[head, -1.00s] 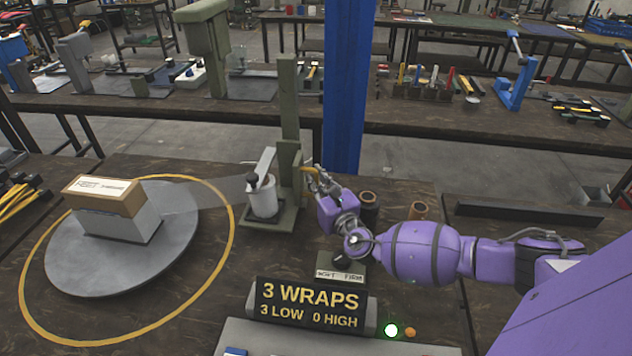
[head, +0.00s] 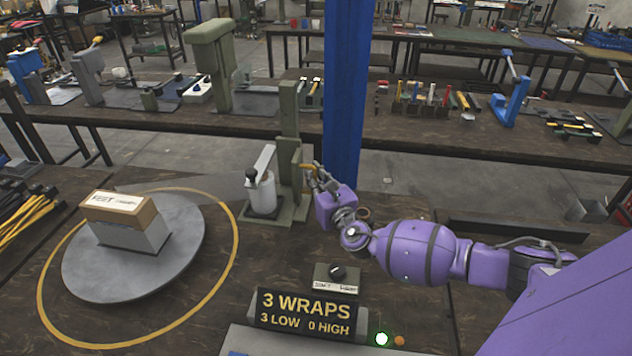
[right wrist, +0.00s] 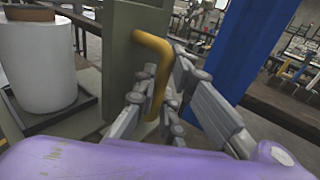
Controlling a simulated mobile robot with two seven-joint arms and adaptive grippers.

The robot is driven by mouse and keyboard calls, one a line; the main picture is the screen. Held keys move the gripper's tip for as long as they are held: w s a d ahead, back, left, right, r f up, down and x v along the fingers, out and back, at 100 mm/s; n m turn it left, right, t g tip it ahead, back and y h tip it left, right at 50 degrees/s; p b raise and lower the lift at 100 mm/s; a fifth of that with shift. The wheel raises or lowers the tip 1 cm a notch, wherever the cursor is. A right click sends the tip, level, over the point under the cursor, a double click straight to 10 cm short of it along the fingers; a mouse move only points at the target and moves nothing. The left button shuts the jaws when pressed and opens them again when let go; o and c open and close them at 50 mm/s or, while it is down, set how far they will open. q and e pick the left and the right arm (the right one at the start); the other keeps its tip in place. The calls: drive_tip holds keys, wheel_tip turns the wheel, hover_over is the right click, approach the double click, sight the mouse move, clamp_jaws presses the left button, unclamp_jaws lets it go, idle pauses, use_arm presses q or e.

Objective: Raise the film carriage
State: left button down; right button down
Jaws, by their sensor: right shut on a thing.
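The film carriage (head: 288,163) is a green-grey block on a tall upright post (head: 289,100) in the head view. A white film roll (head: 262,193) stands beside it on the base plate. A yellow handle (right wrist: 158,75) sticks out of the carriage's side in the right wrist view. My right gripper (head: 312,170) is at the carriage's right side, shut on this handle. In the right wrist view its fingers (right wrist: 155,100) lie on both sides of the handle. My left gripper is out of view.
A grey turntable (head: 120,285) with a box (head: 118,208) on it stands at left inside a yellow ring. A sign (head: 306,312) reads "3 WRAPS, 3 LOW 0 HIGH". A small knob box (head: 336,278) sits behind it. A blue column (head: 345,90) rises close behind my right gripper.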

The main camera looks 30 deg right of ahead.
drive_tip(key=c, duration=2.1)
unclamp_jaws()
drive_tip(key=shift+w+r, duration=0.15)
drive_tip(key=shift+r, duration=0.4)
drive_tip(key=shift+f, duration=0.3)
drive_tip(key=shift+s, duration=0.35)
drive_tip(key=s, duration=1.1)
drive_tip(key=shift+s+a+r, duration=0.1)
drive_tip(key=shift+s+a, duration=0.15)
drive_tip(key=shift+a, duration=0.1)
